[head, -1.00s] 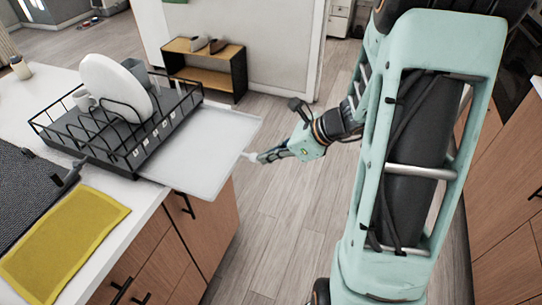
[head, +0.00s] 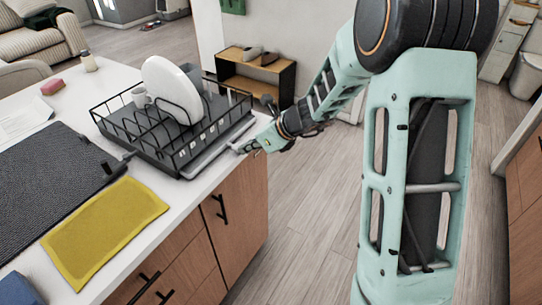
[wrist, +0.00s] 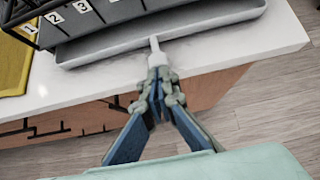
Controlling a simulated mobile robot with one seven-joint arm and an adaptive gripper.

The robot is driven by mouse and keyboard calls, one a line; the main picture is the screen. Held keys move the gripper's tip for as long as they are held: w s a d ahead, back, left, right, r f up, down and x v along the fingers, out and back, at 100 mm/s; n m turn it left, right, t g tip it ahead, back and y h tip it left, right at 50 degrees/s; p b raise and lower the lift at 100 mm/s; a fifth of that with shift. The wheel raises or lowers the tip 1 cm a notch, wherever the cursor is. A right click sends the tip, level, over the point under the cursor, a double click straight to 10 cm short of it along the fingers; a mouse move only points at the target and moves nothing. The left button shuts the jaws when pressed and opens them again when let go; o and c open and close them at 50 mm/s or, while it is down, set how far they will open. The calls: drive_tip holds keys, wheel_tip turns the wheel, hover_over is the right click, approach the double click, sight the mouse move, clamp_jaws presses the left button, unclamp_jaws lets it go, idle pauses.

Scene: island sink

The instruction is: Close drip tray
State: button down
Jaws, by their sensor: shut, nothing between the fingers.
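The grey drip tray (head: 214,151) sits under the black dish rack (head: 170,135) on the white counter. Only a narrow strip of it shows beyond the rack's right side. In the wrist view the tray (wrist: 215,27) is a shallow strip with a raised rim, above the counter's edge. My gripper (head: 240,148) is shut and empty, at the tray's outer rim. In the wrist view the gripper (wrist: 155,44) has its closed tips at the middle of this rim, seemingly touching it. The tray's inner part is hidden under the rack.
A yellow cloth (head: 105,230) and a dark mat (head: 50,185) lie nearby on the counter. A low shelf (head: 255,78) stands on the floor behind. The floor right of the counter is clear.

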sight(228, 143)
drive_tip(key=w+a, duration=0.1)
drive_tip(key=a, duration=0.1)
drive_tip(key=w+a, duration=0.1)
drive_tip(key=shift+w+a+p, duration=0.3)
drive_tip(key=shift+w+a, duration=0.1)
drive_tip(key=shift+a+r, duration=0.1)
drive_tip(key=shift+w+a+r, duration=0.1)
